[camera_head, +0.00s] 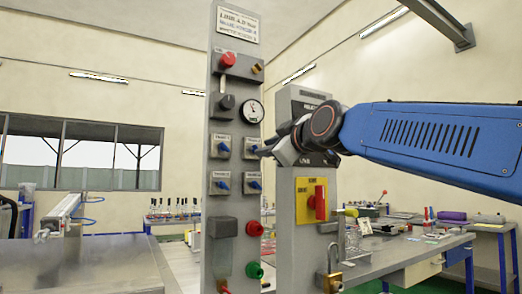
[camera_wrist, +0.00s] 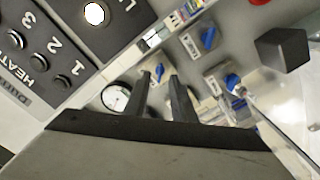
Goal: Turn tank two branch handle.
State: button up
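The grey upright panel (camera_head: 223,80) carries several blue branch handles on small plates. In the head view these are the upper left handle (camera_head: 222,147), upper right handle (camera_head: 254,148), lower left handle (camera_head: 222,184) and lower right handle (camera_head: 254,184). Their labels are too small to read, so I cannot tell which is tank two. My gripper (camera_head: 263,153) is at the upper right handle, partly overlapping it; contact is unclear. Two blue handles (camera_wrist: 208,38) (camera_wrist: 233,82) lie right of the fingers.
A round gauge (camera_head: 252,111) sits just above my gripper, with a red knob (camera_head: 228,60) higher up. A second grey post (camera_head: 290,215) with a red switch (camera_head: 320,202) and a padlock (camera_head: 332,280) stands close on the right. Benches stand behind.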

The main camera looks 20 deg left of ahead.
jog(key=shift+x, duration=1.9)
grip_shut()
